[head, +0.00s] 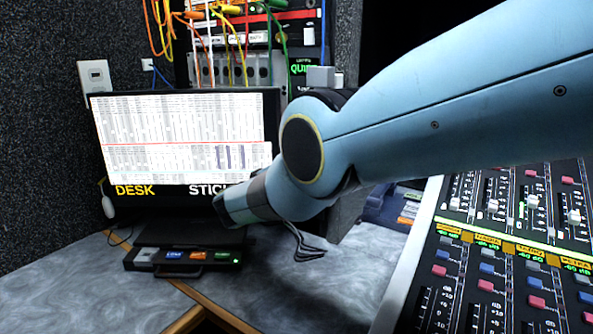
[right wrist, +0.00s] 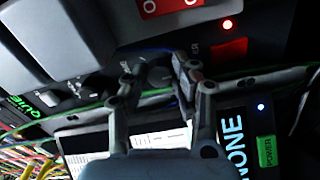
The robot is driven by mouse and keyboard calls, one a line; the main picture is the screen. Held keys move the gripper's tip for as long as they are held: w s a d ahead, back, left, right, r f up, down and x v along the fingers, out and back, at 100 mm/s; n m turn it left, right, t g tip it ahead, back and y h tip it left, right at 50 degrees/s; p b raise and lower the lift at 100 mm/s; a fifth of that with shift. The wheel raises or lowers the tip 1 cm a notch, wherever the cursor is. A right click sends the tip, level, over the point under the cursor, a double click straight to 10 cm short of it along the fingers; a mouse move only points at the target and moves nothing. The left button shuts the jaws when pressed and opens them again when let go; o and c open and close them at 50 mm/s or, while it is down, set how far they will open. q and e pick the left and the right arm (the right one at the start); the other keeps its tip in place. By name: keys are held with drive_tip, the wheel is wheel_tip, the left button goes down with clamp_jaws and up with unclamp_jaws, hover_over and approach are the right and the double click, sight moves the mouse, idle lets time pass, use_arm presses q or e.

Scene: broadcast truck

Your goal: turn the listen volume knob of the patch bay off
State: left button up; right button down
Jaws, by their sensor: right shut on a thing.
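The listen volume knob (right wrist: 159,73) is a small dark round knob on the black panel of the patch bay (head: 292,20), seen in the right wrist view. My right gripper (right wrist: 158,82) has one finger on each side of the knob and is shut on it. The knob's pointer mark is too dark to read. In the head view my blue right arm covers the knob and the gripper. My left gripper is in neither view.
Grey boxes (right wrist: 60,45) stick out beside the knob. Coloured patch cables (head: 215,30) hang on the rack. A monitor (head: 180,140) stands below it, and a mixing desk (head: 500,260) is at right.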

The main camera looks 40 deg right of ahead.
drive_tip(key=shift+f, duration=0.2)
drive_tip(key=c, duration=1.3)
unclamp_jaws()
drive_tip(key=shift+c, duration=0.2)
drive_tip(key=shift+r, duration=0.1)
